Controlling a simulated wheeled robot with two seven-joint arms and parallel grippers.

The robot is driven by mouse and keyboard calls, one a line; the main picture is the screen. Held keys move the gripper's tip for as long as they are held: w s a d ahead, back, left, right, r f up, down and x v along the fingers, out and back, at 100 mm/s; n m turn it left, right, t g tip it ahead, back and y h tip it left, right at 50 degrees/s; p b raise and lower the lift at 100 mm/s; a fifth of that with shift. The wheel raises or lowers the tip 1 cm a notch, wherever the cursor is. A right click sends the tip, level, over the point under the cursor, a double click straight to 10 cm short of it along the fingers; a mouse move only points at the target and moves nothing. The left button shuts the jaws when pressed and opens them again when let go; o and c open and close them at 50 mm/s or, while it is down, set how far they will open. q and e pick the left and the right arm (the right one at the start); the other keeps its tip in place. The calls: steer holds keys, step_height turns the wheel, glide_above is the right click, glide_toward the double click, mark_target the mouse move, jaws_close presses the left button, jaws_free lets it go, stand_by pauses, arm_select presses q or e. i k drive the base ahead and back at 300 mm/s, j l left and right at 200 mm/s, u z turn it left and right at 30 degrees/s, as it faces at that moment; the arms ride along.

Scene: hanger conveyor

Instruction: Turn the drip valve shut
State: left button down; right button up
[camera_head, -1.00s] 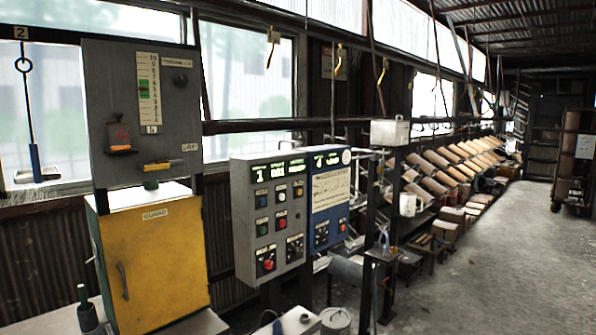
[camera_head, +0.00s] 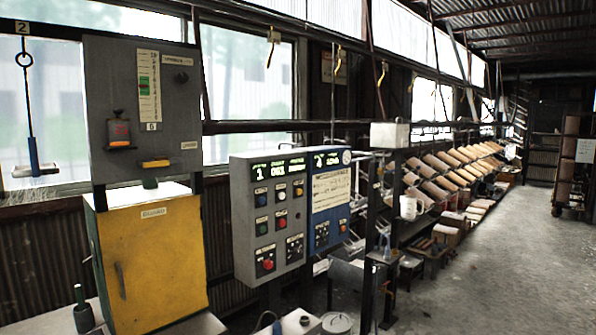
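Neither of my grippers is in view. A vertical scale with a green band (camera_head: 149,87) is above the lever.
A yellow cabinet (camera_head: 150,260) stands below the panel. A grey control box (camera_head: 268,220) with buttons and displays is right of it. A hanger with tag 2 (camera_head: 31,110) hangs at the far left. Racks (camera_head: 430,175) line the wall; the concrete floor (camera_head: 500,265) at right is clear.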

mark_target(162, 163)
steer(key=i, duration=0.95)
